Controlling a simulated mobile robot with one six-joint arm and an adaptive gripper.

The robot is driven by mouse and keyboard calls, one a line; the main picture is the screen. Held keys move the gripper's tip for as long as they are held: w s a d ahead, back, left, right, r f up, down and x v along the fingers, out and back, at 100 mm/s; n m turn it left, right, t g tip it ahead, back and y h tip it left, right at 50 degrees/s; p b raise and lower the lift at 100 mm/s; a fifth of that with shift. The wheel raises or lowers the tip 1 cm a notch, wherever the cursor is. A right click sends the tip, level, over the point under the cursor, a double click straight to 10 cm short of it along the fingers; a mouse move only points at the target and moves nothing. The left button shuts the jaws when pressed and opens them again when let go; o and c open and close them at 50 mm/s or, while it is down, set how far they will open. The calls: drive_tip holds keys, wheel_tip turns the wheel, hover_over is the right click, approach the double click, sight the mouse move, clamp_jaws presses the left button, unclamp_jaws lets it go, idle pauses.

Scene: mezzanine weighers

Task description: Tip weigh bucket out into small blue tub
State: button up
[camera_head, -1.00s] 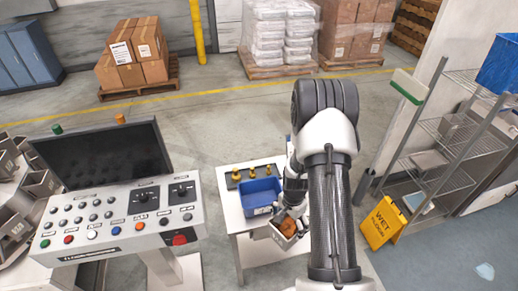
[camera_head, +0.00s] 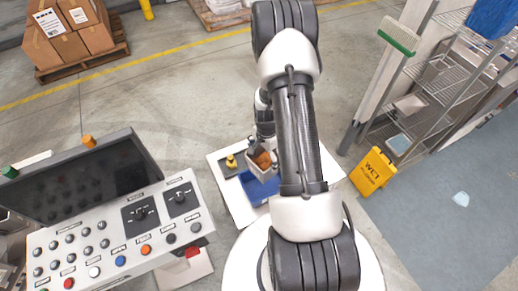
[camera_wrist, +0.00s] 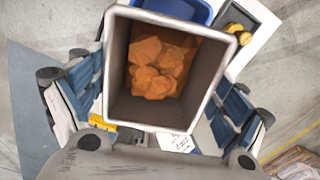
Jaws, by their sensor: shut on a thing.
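The weigh bucket (camera_head: 261,171), a small grey open box, holds orange-brown lumps (camera_wrist: 158,68). My gripper (camera_head: 258,147) is shut on it, with the fingers on both sides of the bucket in the wrist view. The bucket (camera_wrist: 121,88) appears largely upright there, its mouth facing the camera. The small blue tub (camera_head: 258,194) is on the white table, partly covered by the bucket and my arm in the head view. The tub's rim (camera_wrist: 198,9) shows beyond the bucket in the wrist view. The tub's inside is mostly hidden.
The white table (camera_head: 238,210) also bears a dark tray with yellow-topped weights (camera_head: 231,161). A control console (camera_head: 120,235) stands to the left. A yellow wet-floor sign (camera_head: 372,172) and a wire rack (camera_head: 440,90) stand to the right. Open floor lies behind the table.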

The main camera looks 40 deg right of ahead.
drive_tip(key=b, duration=0.4)
drive_tip(key=shift+s+d+f+t+b, duration=0.2)
drive_tip(key=shift+s+f+t+b, duration=0.1)
drive_tip(key=shift+s, duration=0.05)
